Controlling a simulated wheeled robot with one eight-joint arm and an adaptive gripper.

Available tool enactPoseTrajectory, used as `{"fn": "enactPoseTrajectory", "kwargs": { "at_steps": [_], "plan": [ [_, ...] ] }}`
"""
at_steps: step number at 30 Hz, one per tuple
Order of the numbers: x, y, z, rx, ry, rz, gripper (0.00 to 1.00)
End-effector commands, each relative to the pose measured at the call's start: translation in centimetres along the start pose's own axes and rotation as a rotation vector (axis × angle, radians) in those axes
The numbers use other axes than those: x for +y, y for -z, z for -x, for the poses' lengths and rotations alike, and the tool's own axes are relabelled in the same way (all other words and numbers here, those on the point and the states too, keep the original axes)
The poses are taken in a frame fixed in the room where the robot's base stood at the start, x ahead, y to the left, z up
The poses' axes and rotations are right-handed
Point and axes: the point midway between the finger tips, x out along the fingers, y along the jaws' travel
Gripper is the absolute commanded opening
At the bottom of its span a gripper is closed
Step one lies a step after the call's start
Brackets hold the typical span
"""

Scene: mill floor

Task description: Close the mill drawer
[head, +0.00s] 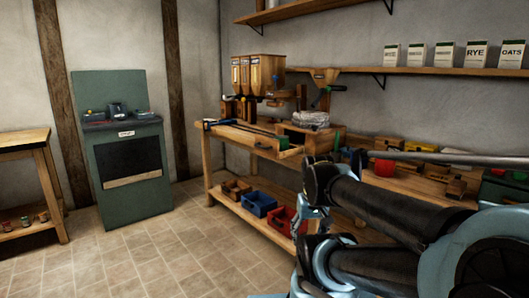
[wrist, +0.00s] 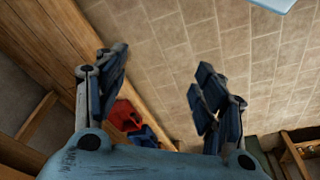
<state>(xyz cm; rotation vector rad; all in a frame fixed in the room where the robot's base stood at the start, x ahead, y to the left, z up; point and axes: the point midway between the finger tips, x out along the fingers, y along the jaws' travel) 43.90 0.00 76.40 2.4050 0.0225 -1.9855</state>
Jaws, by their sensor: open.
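The mill (head: 324,75) stands on the wooden workbench against the right wall, with a wooden housing (head: 318,137) below its hopper. The mill drawer (head: 288,153) appears to stick out from the front of this housing, toward the room. My arm covers part of the bench to its right. My gripper (wrist: 160,78) is open and empty in the wrist view, above the tiled floor by the bench edge. The drawer cannot be made out in the wrist view. In the head view my gripper is mostly hidden by my arm links.
Blue (head: 258,204) and red (head: 280,220) bins sit on the bench's lower shelf; the red bin also shows in the wrist view (wrist: 124,114). A green cabinet (head: 125,160) stands at the back left. The tiled floor (head: 150,250) in front is clear.

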Motion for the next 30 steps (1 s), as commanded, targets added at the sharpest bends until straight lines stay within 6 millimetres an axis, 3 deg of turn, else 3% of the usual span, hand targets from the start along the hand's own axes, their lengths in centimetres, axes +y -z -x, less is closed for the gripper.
{"fn": "enactPoseTrajectory", "kwargs": {
  "at_steps": [1, 7, 20, 30],
  "plan": [
    [0.0, -0.4, 0.2, 0.001, -0.003, 0.014, 0.44],
    [0.5, 2.6, 2.5, -0.017, -0.055, 0.204, 0.00],
    [0.1, 13.8, 8.5, -0.109, -0.234, 0.851, 0.00],
    [-3.3, 23.8, 11.7, -0.221, -0.377, 1.340, 0.00]
  ]
}}
